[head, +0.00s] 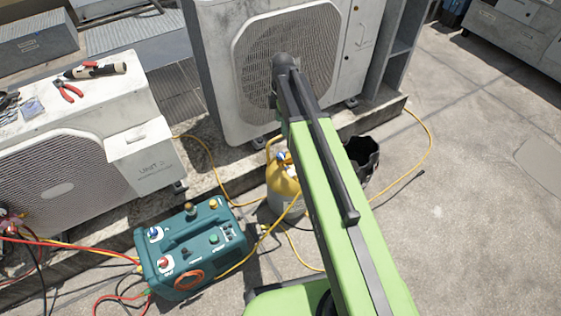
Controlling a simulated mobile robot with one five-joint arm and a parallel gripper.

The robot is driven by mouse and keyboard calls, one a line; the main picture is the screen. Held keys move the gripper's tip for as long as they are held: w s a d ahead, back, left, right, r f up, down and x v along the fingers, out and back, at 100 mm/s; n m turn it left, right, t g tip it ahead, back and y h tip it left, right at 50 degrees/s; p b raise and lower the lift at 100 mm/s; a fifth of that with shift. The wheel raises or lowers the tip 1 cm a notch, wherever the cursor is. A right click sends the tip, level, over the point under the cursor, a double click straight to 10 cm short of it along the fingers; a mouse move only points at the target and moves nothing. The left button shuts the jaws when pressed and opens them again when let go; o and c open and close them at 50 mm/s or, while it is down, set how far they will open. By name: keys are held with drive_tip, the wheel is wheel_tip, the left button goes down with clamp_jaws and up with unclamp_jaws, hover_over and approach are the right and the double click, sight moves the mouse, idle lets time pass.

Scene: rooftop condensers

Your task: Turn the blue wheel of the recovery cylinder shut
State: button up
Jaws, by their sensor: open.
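The recovery cylinder (282,182) stands on the concrete near the middle of the head view, with a yellow top and a grey lower body. Its small blue wheel (281,156) is at the top, just left of my green arm. The arm hides the cylinder's right side and maybe part of the valve. I cannot tell how far the wheel is turned. My gripper is not visible; my arm reaches up the picture to a dark joint in front of the large condenser.
A teal recovery machine (190,245) with hoses sits left of the cylinder. A black bucket (363,158) stands right of it. Yellow hoses (430,150) run over the ground. Condensers (225,40) stand behind, and one at left (140,155) carries tools. Concrete at right is open.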

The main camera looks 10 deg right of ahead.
sight(282, 154)
wheel_tip(282, 154, down, 17)
drive_tip(key=b, duration=1.7)
drive_tip(key=shift+f, duration=0.15)
